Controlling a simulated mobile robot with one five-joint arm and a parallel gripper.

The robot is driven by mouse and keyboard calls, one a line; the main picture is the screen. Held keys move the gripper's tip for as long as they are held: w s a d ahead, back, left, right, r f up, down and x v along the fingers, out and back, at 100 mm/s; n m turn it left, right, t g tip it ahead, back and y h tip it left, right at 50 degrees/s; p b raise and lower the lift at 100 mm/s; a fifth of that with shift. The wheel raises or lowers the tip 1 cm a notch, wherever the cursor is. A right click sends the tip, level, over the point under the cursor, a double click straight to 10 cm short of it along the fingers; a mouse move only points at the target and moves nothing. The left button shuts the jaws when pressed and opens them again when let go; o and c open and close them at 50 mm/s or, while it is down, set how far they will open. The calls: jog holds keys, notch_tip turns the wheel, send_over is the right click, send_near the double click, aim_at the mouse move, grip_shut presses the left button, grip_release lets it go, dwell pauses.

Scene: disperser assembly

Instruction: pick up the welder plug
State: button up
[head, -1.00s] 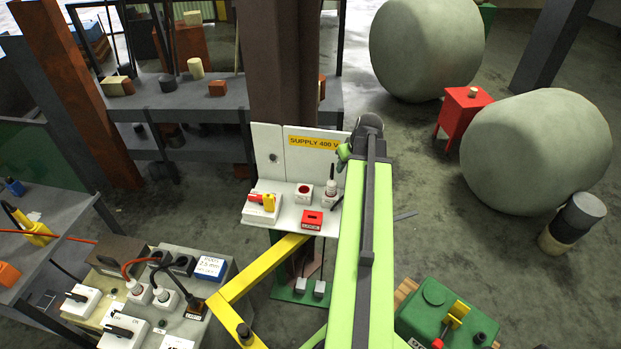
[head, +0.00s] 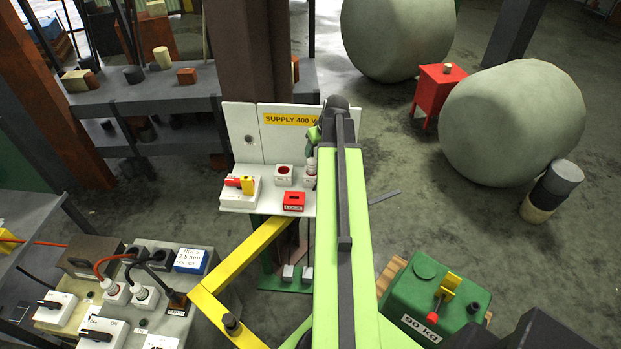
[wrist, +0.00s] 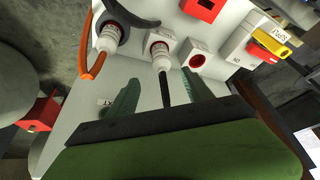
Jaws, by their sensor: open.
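A white plug with a black cable (wrist: 161,60) sits in a socket on the supply panel, and I take it as the welder plug; no readable label names it. In the head view it shows as a small white plug (head: 309,172), partly hidden by my arm. My gripper (wrist: 162,80) is open, with its green fingers either side of the cable, apart from the plug body. In the head view my gripper (head: 315,132) is at the panel's right side, mostly hidden behind the arm.
A second white plug (wrist: 110,38) with an orange loop beside it is close by. A red socket (wrist: 197,61), a red box (head: 294,200) and a red-yellow switch (head: 240,184) share the panel. A green 90 kg weight (head: 436,292) stands at lower right. Open floor lies right of the panel.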

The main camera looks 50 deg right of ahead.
aim_at(313, 158)
jog(key=b+x, duration=0.7)
jog(key=x, duration=0.3)
jog(key=shift+a+b, duration=0.2)
jog(key=shift+b, duration=0.15)
jog(key=shift+r, duration=0.2)
jog(key=shift+c, duration=0.5)
grip_shut()
